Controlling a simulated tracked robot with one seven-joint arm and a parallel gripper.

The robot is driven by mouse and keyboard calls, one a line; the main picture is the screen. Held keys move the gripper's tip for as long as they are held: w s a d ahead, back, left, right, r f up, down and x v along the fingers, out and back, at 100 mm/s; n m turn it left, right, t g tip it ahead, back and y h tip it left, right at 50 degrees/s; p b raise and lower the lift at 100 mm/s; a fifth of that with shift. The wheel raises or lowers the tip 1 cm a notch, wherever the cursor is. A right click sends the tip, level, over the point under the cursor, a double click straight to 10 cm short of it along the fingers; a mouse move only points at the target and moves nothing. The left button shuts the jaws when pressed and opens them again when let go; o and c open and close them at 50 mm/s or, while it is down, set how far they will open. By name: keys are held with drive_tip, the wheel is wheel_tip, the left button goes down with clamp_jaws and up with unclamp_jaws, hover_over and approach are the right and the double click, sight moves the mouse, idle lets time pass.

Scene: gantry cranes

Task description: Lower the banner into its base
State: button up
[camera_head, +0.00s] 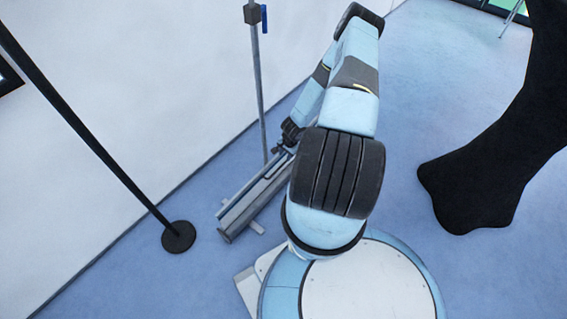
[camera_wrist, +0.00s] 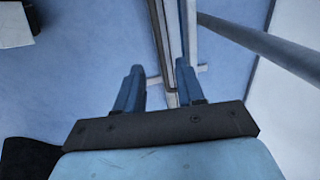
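The banner base (camera_head: 242,205) is a long grey metal case lying on the blue floor beside the wall. A thin grey pole (camera_head: 259,95) stands upright behind it, with a dark clamp and blue lever near the top of the picture. No raised banner sheet shows. In the wrist view the base (camera_wrist: 163,25) runs away from me beyond my fingers, and the pole (camera_wrist: 262,45) slants across the upper right. My gripper (camera_wrist: 158,85) has its two blue fingers apart with nothing visibly held between them. In the head view my arm hides the base's far end.
A black stand with a round foot (camera_head: 178,237) and slanting pole is at left by the white wall (camera_head: 130,90). A large black shape (camera_head: 490,170) is at right. Blue floor (camera_head: 430,80) beyond my arm is open.

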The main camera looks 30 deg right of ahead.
drive_tip(key=f, duration=0.2)
drive_tip(key=w+f, duration=0.1)
drive_tip(key=f, duration=0.5)
drive_tip(key=shift+w+a+f, duration=0.15)
drive_tip(key=shift+w+a, duration=0.1)
drive_tip(key=shift+a, duration=0.05)
clamp_jaws()
idle(0.4)
